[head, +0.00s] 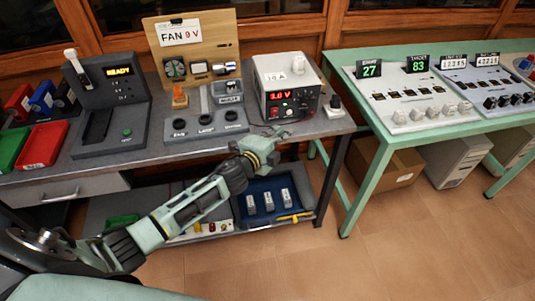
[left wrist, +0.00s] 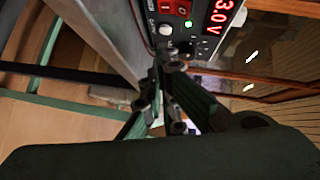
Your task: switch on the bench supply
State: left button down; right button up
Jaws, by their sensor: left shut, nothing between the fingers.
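The bench supply (head: 287,82) is a pale box with a black front, standing at the right end of the grey workbench. Its red display is lit and reads 3.0 V in the left wrist view (left wrist: 220,14). A red switch (left wrist: 183,8) sits beside the display, with a round white knob or button (left wrist: 166,29) below it. My left gripper (head: 281,134) is shut and empty, just in front of and below the supply's front. In the left wrist view its fingertips (left wrist: 168,68) point at the lower panel; whether they touch it I cannot tell. My right gripper is out of view.
A board marked FAN 9 V (head: 180,28) stands left of the supply, behind a grey holder (head: 205,128). A green table (head: 358,153) with panels stands right, across a floor gap.

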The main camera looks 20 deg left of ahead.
pick_arm(q)
jog(key=f+b+v, duration=0.1)
jog(key=v, duration=0.7)
jog(key=shift+a+f, duration=0.35)
jog(key=shift+f, duration=0.05)
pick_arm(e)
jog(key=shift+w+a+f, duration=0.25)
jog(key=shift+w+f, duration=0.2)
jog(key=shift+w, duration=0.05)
